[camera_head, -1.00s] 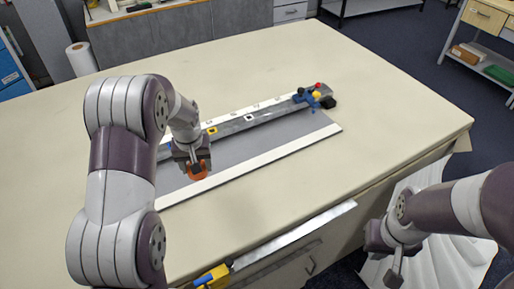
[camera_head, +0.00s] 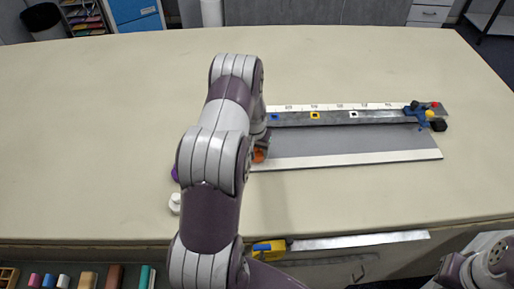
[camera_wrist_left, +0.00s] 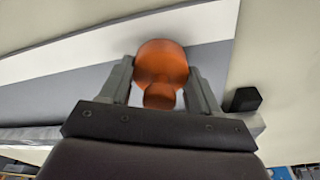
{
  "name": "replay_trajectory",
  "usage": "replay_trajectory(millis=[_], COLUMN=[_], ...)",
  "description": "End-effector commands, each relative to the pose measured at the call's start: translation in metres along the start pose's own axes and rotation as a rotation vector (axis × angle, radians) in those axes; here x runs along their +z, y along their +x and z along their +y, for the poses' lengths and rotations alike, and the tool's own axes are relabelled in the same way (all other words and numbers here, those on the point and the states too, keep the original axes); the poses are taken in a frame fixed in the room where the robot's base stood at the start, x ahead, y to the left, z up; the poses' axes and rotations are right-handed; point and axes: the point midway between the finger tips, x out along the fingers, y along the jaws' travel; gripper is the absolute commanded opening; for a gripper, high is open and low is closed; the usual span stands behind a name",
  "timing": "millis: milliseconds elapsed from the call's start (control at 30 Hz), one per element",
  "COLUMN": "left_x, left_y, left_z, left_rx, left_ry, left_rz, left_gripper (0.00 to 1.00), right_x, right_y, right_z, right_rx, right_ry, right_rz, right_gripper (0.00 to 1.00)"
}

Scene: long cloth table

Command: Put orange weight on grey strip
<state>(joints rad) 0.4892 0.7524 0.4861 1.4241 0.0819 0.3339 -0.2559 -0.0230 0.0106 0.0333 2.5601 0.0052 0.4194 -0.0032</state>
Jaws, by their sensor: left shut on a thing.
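The orange weight (camera_wrist_left: 160,62) is a round piece with a smaller knob. It sits between the two fingers of my left gripper (camera_wrist_left: 162,72), which is shut on it. In the head view, the orange weight (camera_head: 259,155) shows just beside my left arm, over the left part of the board. The grey strip (camera_head: 350,141) is a flat band along the board, between a white front band and a dark rail. In the wrist view, grey and white bands lie behind the weight; I cannot tell whether it touches them.
The dark rail (camera_head: 385,118) carries coloured square markers. A blue, red and yellow device (camera_head: 424,112) stands at its right end. The table's left side (camera_head: 90,150) is clear.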

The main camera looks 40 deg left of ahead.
Motion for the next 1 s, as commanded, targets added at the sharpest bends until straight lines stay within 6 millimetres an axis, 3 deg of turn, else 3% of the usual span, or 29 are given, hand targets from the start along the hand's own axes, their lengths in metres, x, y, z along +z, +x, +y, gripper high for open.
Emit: replay_trajectory(millis=[467,500,533,833,1000], left_x=[0.0,0.001,0.001,0.001,-0.001], left_y=[0.014,0.014,0.013,0.012,-0.005], left_z=[0.0,0.0,0.0,0.0,0.0], left_rx=[-0.001,-0.001,0.0,-0.001,-0.001], left_ry=[0.0,0.0,0.0,0.0,0.0], left_rz=[0.006,0.003,0.003,0.003,0.006], left_gripper=[0.0,0.75,0.85,0.88,0.88], right_x=[0.0,0.0,0.0,0.0,0.0], right_y=[0.0,-0.002,-0.002,-0.003,0.001], right_z=[0.0,0.0,0.0,0.0,0.0], right_rx=[0.0,0.0,0.0,0.0,0.0], right_ry=[0.0,0.0,0.0,0.0,0.0], right_rz=[0.0,0.0,0.0,0.0,0.0], right_gripper=[0.0,0.0,0.0,0.0,0.0])
